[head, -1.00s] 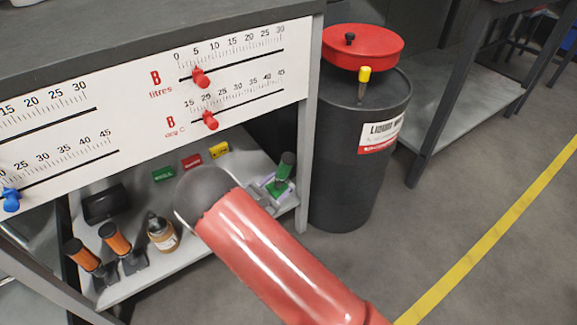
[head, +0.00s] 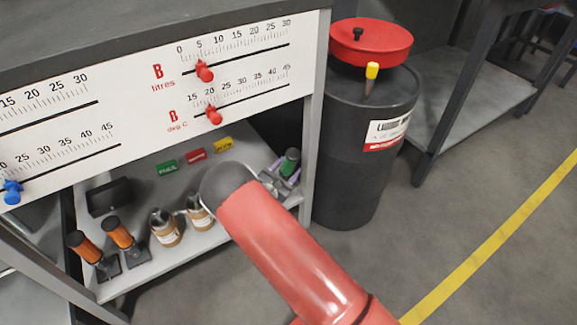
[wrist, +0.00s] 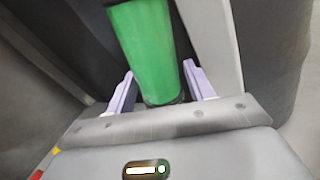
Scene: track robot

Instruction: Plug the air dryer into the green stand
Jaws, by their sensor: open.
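A green cylinder with a dark top, which looks like the air dryer (head: 291,161), stands at the right end of the lower shelf. In the wrist view the green cylinder (wrist: 148,52) lies between the two pale purple fingers of my gripper (wrist: 160,72). The fingers are open, one on each side, with gaps visible beside the cylinder. In the head view my gripper (head: 286,170) shows only partly, behind my red arm. I cannot make out a separate green stand; the cylinder's foot is hidden.
The shelf (head: 205,241) also holds orange cylinders (head: 118,232) on dark bases, two bottles (head: 165,227), a black box (head: 108,196) and small coloured labels (head: 167,167). A table leg (head: 312,150) and a black drum (head: 350,185) stand close on the right.

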